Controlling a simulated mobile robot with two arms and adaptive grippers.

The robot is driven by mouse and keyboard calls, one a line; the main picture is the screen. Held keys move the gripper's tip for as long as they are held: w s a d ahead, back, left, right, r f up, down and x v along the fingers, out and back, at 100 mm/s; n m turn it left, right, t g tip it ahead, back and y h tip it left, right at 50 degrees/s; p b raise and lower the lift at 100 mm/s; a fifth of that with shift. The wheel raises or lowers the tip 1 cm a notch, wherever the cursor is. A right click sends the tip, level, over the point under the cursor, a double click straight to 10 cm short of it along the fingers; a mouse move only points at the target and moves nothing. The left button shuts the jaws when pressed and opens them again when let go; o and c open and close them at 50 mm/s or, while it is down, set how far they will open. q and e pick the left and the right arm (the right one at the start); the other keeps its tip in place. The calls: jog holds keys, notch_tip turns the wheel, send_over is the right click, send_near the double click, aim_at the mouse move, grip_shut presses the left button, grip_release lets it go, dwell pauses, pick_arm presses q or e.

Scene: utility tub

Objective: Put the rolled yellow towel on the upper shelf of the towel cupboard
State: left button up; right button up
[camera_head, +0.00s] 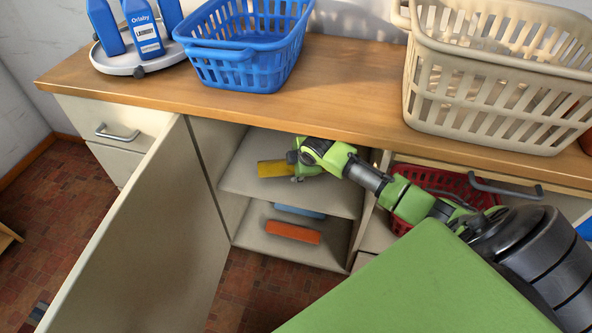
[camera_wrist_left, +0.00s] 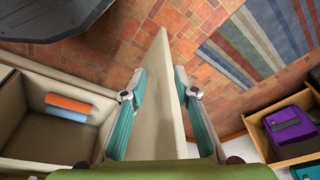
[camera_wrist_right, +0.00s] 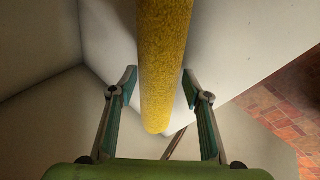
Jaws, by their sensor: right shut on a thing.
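The rolled yellow towel (camera_head: 275,168) is inside the open towel cupboard, over the upper shelf (camera_head: 240,182). I cannot tell whether it touches the board. My right gripper (camera_head: 297,166) reaches in from the right and is shut on the towel. In the right wrist view the towel (camera_wrist_right: 163,65) runs between the fingers (camera_wrist_right: 159,85). The cupboard door (camera_head: 165,235) stands open at the left. My left gripper (camera_wrist_left: 159,80) is open, with its fingers on either side of the door (camera_wrist_left: 158,110); it is hidden in the head view.
The lower shelf holds an orange towel (camera_head: 293,231) and a blue towel (camera_head: 299,211). On the countertop (camera_head: 330,105) stand a blue basket (camera_head: 243,65), a beige basket (camera_head: 490,100) and bottles on a round tray (camera_head: 120,62). A red basket (camera_head: 450,183) is right of the cupboard, beside my right arm.

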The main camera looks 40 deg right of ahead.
jog(key=shift+w+d+f, duration=0.15)
jog(key=shift+f, duration=0.55)
pick_arm(q)
notch_tip(320, 180, up, 2)
jog(key=shift+r, duration=0.2)
pick_arm(e)
jog(key=o, duration=1.1)
jog(key=shift+f, duration=0.15)
jog(key=shift+c, duration=0.2)
